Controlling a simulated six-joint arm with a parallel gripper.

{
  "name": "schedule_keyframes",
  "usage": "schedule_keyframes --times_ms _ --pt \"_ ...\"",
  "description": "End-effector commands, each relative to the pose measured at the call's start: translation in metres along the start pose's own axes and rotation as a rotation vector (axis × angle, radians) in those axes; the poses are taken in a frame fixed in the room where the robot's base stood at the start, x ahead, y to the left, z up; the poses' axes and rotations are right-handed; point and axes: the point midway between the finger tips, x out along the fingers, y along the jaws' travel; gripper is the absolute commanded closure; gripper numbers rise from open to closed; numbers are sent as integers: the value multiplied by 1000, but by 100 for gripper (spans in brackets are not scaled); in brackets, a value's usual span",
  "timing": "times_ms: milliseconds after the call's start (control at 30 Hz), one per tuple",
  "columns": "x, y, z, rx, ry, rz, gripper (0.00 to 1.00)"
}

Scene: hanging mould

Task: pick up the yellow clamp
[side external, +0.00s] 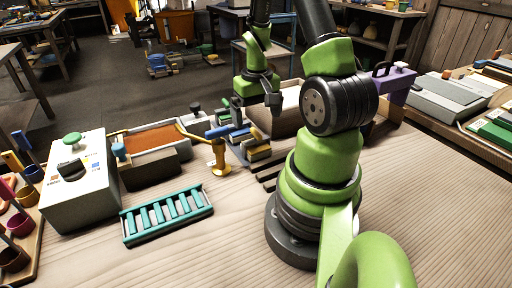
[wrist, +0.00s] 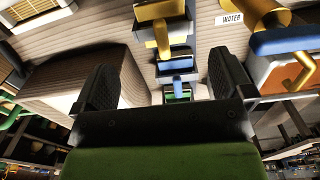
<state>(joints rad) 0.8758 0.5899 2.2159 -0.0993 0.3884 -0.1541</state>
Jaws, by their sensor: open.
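In the wrist view yellow parts (wrist: 160,9) and blue parts (wrist: 176,63) of the clamps show between and beyond the fingers. They overlap, so I cannot tell which yellow part belongs to which clamp. My gripper (side external: 260,97) is open, pointing down above and behind the row. In the wrist view my gripper (wrist: 162,68) has its fingers wide apart and empty.
A box with brown filling (side external: 150,140) and a yellow tap-like fixture (side external: 219,160) stand left of the clamps. A teal rack (side external: 165,215) lies in front. A brown-sided block (side external: 288,108) stands close on the right. Bare bench lies at the front.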

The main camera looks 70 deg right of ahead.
Motion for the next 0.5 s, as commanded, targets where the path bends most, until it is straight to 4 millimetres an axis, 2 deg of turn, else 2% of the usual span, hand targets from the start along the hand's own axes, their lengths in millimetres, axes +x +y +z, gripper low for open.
schedule_keyframes --times_ms 100,367,500 --pt "18 -1 1 0 -6 -1 1" --pt "37 -2 0 -1 -3 -1 1" --pt "57 -3 -1 0 -5 -1 1"
